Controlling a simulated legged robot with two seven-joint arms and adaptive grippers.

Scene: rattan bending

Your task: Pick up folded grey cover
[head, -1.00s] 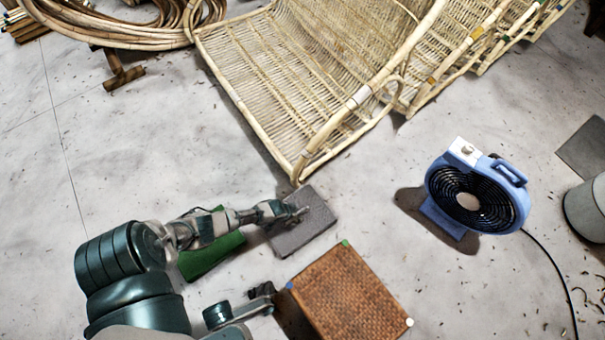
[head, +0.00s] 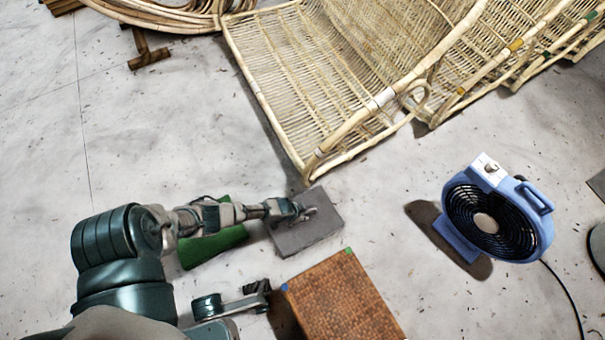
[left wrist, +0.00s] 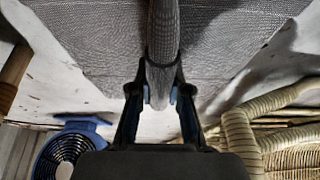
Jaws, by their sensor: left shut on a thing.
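The folded grey cover (head: 318,234) is a flat grey square on the floor, below the front corner of the rattan frame. My left gripper (head: 306,213) is over its upper part. In the left wrist view a raised fold of the grey cover (left wrist: 163,40) stands between the two fingers, which are shut on it. The rest of the cloth spreads behind. I cannot tell whether any of it is off the floor. My right gripper (head: 258,288) is low in the head view beside the woven box, and its jaws are too small to read.
A green folded cloth (head: 215,245) lies left of the cover under my left arm. A brown woven box (head: 345,300) is just below. The rattan frame (head: 310,90) fills the top. A blue fan (head: 490,220) with a cord stands right. Floor between cover and fan is clear.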

